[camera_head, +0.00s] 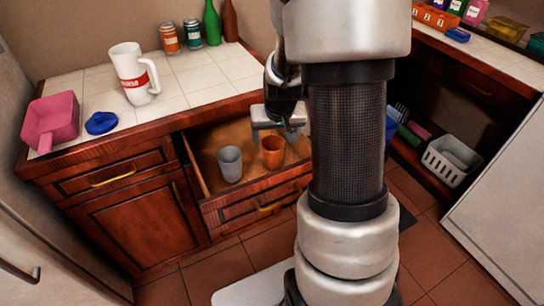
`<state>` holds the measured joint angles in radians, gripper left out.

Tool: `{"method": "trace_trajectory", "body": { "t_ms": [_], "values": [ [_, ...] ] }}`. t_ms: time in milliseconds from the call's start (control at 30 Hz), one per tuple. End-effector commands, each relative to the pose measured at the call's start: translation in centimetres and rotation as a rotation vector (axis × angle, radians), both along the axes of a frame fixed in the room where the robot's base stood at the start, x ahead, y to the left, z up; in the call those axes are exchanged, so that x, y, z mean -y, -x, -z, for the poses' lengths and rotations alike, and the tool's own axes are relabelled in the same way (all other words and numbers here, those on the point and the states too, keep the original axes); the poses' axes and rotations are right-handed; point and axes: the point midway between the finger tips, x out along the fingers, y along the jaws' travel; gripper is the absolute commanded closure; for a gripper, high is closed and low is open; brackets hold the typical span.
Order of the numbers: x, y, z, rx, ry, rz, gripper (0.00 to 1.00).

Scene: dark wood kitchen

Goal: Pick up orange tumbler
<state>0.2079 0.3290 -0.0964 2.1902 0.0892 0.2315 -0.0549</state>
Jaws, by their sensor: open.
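The orange tumbler (273,152) stands upright inside an open drawer (203,172) under the tiled counter. A grey tumbler (230,164) stands to its left in the same drawer. My gripper (283,131) hangs just above and slightly right of the orange tumbler, over the drawer. It is open, and nothing shows between its fingers. Part of the gripper is hidden behind my arm, and I cannot tell whether a finger touches the tumbler's rim.
A white mug (133,78), a pink scoop-like item (52,120) and a blue item (101,123) are on the counter (192,82). Cans (192,34) and bottles (212,24) stand behind. A white basket (450,160) sits on the right shelf. The drawer's left part is free.

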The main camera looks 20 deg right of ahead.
Motion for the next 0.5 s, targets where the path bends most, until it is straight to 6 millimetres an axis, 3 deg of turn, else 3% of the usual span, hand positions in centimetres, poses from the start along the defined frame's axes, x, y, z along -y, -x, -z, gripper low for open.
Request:
{"method": "trace_trajectory", "body": {
  "t_ms": [233,500],
  "values": [
    [0.0,-1.4,3.7,-0.003,0.0,0.0,0.24],
    [0.1,-1.9,4.5,0.0,0.0,0.0,0.24]
  ]
}}
